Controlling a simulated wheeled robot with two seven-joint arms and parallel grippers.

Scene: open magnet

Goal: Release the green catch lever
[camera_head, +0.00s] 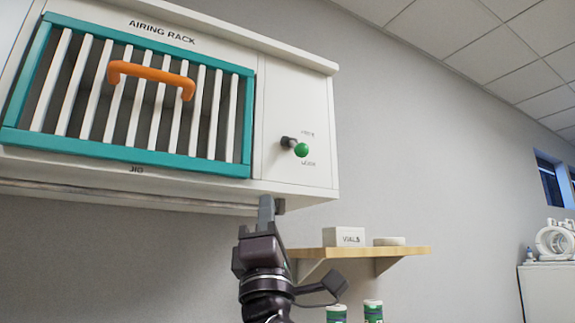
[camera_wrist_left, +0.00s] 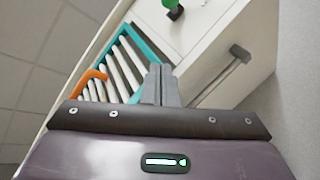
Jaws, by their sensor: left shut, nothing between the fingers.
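The green catch lever knob (camera_head: 301,149) sits on a short dark stem on the cabinet's white right-hand panel, between two small labels too blurred to read surely. The knob also shows at the top of the left wrist view (camera_wrist_left: 173,11). My left gripper (camera_head: 267,203) points up, below and left of the knob, near the cabinet's lower edge and apart from the knob. In the left wrist view its two fingers (camera_wrist_left: 158,72) are together with nothing between them. My right gripper is not in view.
The cabinet marked "AIRING RACK" has a teal-framed slatted door (camera_head: 120,163) with an orange handle (camera_head: 150,75), left of the knob. A wooden shelf (camera_head: 410,251) below right bears a box marked "VIALS" (camera_head: 344,237). Wall space right of the cabinet is clear.

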